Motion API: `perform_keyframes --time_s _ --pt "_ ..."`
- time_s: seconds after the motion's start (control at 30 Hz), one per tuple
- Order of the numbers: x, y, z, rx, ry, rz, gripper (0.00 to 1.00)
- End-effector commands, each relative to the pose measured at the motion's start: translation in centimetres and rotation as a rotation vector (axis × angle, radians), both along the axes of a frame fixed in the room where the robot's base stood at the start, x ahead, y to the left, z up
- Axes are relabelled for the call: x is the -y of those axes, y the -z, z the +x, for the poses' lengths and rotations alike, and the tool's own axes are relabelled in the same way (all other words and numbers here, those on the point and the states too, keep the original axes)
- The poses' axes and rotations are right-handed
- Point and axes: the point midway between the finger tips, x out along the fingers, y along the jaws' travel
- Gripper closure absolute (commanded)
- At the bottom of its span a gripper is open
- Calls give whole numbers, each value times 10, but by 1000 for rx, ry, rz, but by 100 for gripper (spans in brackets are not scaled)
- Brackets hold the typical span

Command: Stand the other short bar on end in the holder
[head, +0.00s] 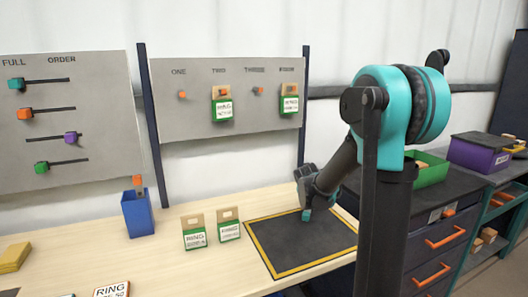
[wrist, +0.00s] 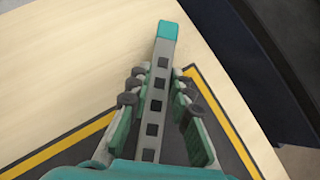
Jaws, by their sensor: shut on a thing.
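My gripper (head: 307,187) is low over the dark mat at the right of the table. In the wrist view my gripper (wrist: 156,88) has its fingers on both sides of a grey bar (wrist: 155,104) with dark square holes and a teal end. The bar's teal tip (head: 306,214) shows below the gripper in the head view; whether it touches the mat is unclear. A blue open-topped holder (head: 138,216) stands at the left of the table, well apart from my gripper. An orange-topped piece (head: 138,182) sticks up from it; its lower part is hidden.
The yellow-bordered mat (head: 290,250) is otherwise bare. A peg board (head: 230,105) with hanging tags is behind. Yellow pieces (head: 14,257) lie at the left. Drawers (head: 440,240) stand at the right.

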Motion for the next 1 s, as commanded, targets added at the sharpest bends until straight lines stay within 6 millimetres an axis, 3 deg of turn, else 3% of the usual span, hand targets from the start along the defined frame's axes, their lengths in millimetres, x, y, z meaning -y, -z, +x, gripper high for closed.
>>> perform_keyframes --time_s 0.27,0.47,0.67,1.0 --pt "-6 -3 -2 -2 33 -2 100" --pt "-20 -21 -12 -1 173 -3 100" --pt "-34 -55 -32 -1 379 -4 100" --pt "-49 -136 -78 -1 759 -3 100"
